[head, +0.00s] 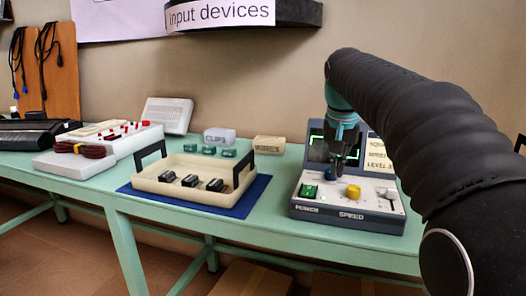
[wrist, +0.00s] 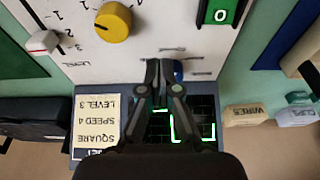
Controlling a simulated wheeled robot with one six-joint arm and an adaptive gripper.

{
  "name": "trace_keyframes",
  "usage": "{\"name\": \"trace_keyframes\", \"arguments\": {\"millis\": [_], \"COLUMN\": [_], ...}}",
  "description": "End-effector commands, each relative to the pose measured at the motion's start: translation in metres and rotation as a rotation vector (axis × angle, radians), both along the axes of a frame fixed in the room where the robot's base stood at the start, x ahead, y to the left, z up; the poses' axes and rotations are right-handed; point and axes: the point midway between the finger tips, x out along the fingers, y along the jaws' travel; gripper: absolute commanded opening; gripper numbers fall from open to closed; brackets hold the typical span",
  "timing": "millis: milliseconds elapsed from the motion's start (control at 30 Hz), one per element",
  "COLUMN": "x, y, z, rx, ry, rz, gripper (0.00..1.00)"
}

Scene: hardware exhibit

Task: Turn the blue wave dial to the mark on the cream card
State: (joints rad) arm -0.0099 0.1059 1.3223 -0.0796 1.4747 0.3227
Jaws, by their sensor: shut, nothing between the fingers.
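The blue wave dial (head: 330,173) is on the panel of a grey and white device, below its screen (head: 318,151). It also shows in the wrist view (wrist: 178,70), mostly hidden by my fingers, so its pointer cannot be read. My gripper (head: 338,166) points down at the dial, shut and with nothing between the fingers. In the wrist view the fingertips (wrist: 166,68) overlap the dial; I cannot tell whether they touch it. The cream card (head: 378,155) stands right of the screen. It reads upside down in the wrist view (wrist: 97,126): SQUARE, SPEED 4, LEVEL 3.
A yellow speed dial (head: 353,192), a level slider with a pale knob (wrist: 43,42) and a green switch (head: 308,191) share the panel. The screen shows a green stepped trace. A cream tray (head: 190,191) with black handles sits on a blue mat to the left.

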Motion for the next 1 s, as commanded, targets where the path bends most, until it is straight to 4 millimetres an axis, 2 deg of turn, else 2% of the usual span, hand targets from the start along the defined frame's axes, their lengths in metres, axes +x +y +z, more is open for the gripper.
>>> {"name": "trace_keyframes", "arguments": {"millis": [433, 800, 1000], "x": [0.000, -0.001, 0.000], "y": [0.000, -0.001, -0.022], "z": [0.042, 0.044, 0.042], "rx": [0.000, 0.000, 0.000], "ry": [0.000, 0.002, 0.005], "rz": [0.001, -0.001, -0.044], "gripper": [0.00, 0.00, 0.00]}}
